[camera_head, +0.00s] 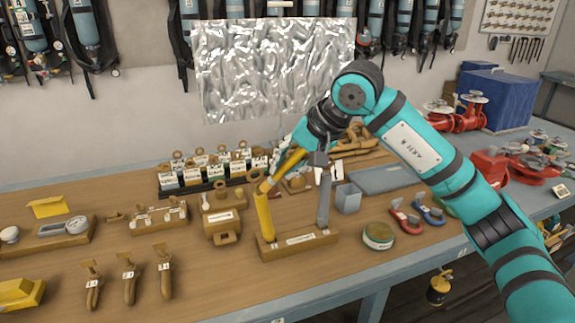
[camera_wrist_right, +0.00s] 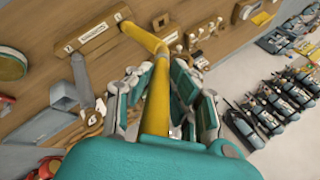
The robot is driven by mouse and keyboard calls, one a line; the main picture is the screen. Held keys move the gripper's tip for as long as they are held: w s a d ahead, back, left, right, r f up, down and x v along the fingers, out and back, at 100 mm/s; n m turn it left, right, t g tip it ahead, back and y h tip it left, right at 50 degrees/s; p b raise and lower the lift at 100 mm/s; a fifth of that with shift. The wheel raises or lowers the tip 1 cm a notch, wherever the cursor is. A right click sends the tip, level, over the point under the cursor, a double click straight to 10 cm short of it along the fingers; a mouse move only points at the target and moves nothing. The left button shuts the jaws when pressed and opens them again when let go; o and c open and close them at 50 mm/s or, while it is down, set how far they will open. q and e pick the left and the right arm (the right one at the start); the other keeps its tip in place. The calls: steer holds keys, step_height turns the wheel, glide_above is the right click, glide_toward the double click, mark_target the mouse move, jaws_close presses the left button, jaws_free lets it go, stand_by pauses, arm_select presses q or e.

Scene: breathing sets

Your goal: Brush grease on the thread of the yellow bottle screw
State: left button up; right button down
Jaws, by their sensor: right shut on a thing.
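The yellow bottle screw (camera_head: 265,217) stands upright in a wooden holder (camera_head: 300,247) on the bench. It also shows in the right wrist view (camera_wrist_right: 140,36). My right gripper (camera_head: 312,150) is shut on a slanted yellow stick-like tool (camera_head: 289,163), which looks like the brush. In the right wrist view, the fingers (camera_wrist_right: 160,105) close around its yellow shaft (camera_wrist_right: 156,105). The tool's lower end meets the top of the yellow bottle screw; whether it touches the thread, I cannot tell. A round tin (camera_head: 378,236), perhaps the grease, sits right of the holder. My left gripper is out of view.
A grey bottle screw (camera_head: 323,200) stands in the same holder, close on the right. A grey open box (camera_head: 347,198) is behind it. Red and blue shackles (camera_head: 405,221) lie to the right. Labelled bottles in a rack (camera_head: 195,178) stand behind. The front bench edge is clear.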

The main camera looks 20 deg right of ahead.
steer(key=shift+f, duration=0.15)
stand_by(0.8)
steer(key=shift+r, duration=0.25)
stand_by(0.7)
steer(key=shift+s+d+r, duration=0.9)
steer(key=shift+s+r, duration=0.15)
steer(key=shift+s+d+r, duration=0.75)
steer(key=shift+s+r, duration=0.1)
steer(key=shift+r, duration=0.05)
steer(key=shift+f, duration=0.1)
